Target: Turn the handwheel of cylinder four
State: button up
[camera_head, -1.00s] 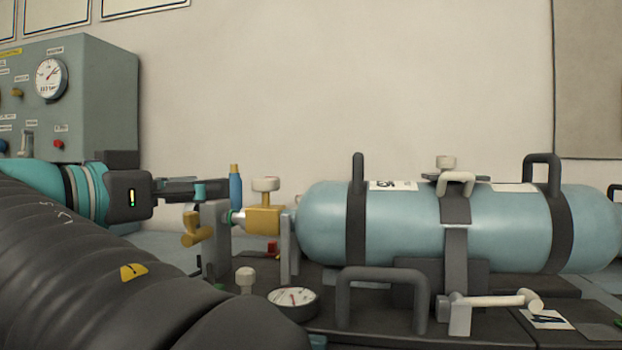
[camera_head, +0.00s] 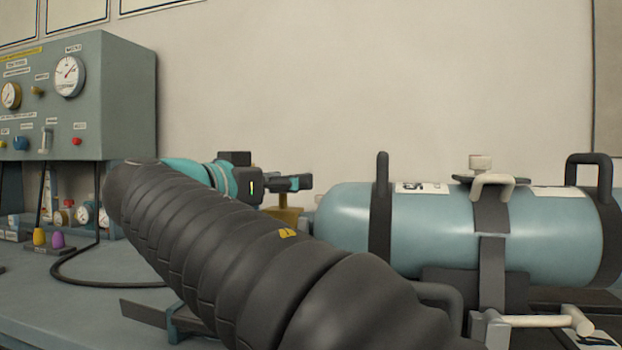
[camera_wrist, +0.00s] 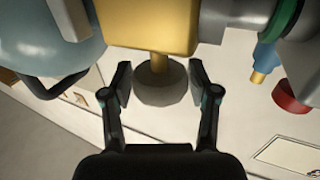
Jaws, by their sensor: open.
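A pale blue cylinder (camera_head: 455,235) lies on its side in dark straps at the right of the head view; its number label is hard to read. Its brass valve block (camera_head: 283,214) shows only in part behind my arm. In the wrist view the brass block (camera_wrist: 150,25) is at the top, with a short stem and a round, greyish handwheel (camera_wrist: 160,92). My gripper (camera_wrist: 160,80) is open, with one fingertip on each side of the handwheel and gaps on both sides. In the head view my gripper (camera_head: 300,182) covers the handwheel.
A grey gauge panel (camera_head: 115,100) stands at the left. A red knob (camera_wrist: 294,97) and a blue fitting (camera_wrist: 267,52) lie right of the valve in the wrist view.

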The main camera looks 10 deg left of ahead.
jog(key=shift+x, duration=1.05)
jog(key=c, duration=1)
